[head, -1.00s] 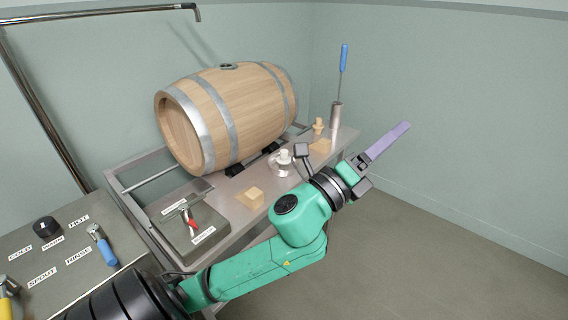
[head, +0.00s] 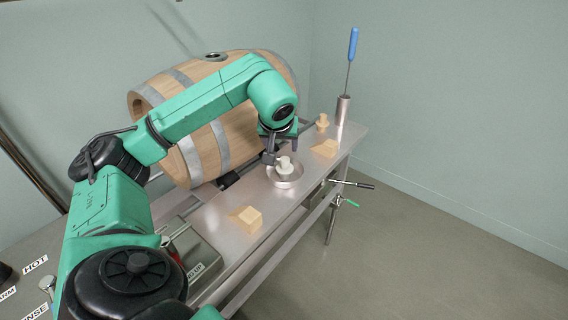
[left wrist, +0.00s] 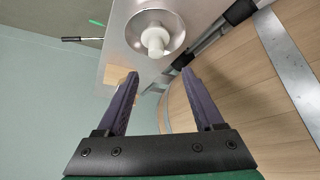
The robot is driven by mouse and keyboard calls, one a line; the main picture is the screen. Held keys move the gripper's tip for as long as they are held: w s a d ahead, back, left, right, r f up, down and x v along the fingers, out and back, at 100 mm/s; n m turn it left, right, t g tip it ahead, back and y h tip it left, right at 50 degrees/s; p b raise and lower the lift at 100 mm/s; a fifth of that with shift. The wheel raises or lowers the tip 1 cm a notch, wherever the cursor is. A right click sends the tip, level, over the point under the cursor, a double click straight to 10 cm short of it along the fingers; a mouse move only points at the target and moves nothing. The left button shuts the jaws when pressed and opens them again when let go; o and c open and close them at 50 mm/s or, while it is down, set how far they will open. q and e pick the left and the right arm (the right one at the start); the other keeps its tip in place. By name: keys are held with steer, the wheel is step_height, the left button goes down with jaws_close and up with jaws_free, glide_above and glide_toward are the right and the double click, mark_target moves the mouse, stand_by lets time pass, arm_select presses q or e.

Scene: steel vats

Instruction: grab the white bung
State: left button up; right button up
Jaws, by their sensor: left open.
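The white bung (head: 284,164) stands upright in a shallow round metal dish (head: 290,181) on the steel bench. In the left wrist view the white bung (left wrist: 155,39) sits in the dish beyond the fingertips, roughly centred between them. My left gripper (head: 270,157) is just beside the bung on its barrel side, apart from it as far as I can see. In the left wrist view its two purple fingers (left wrist: 159,75) are spread with nothing between them. My right gripper is not in view.
A wooden barrel (head: 236,137) lies behind the bench, close to my left arm. Wooden blocks (head: 246,219) and a tan bung (head: 322,121) stand on the bench. A blue-handled tool (head: 353,44) rises from a metal cylinder (head: 342,109) at the far end.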

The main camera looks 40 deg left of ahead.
mark_target(285, 159)
arm_select(q)
steer(key=x, duration=0.6)
steer(key=p+x, duration=0.1)
steer(key=x, duration=0.2)
steer(key=shift+d+f, duration=0.35)
steer(key=shift+f, duration=0.2)
steer(key=shift+w+a+f, duration=0.1)
steer(key=c, duration=1)
jaws_close()
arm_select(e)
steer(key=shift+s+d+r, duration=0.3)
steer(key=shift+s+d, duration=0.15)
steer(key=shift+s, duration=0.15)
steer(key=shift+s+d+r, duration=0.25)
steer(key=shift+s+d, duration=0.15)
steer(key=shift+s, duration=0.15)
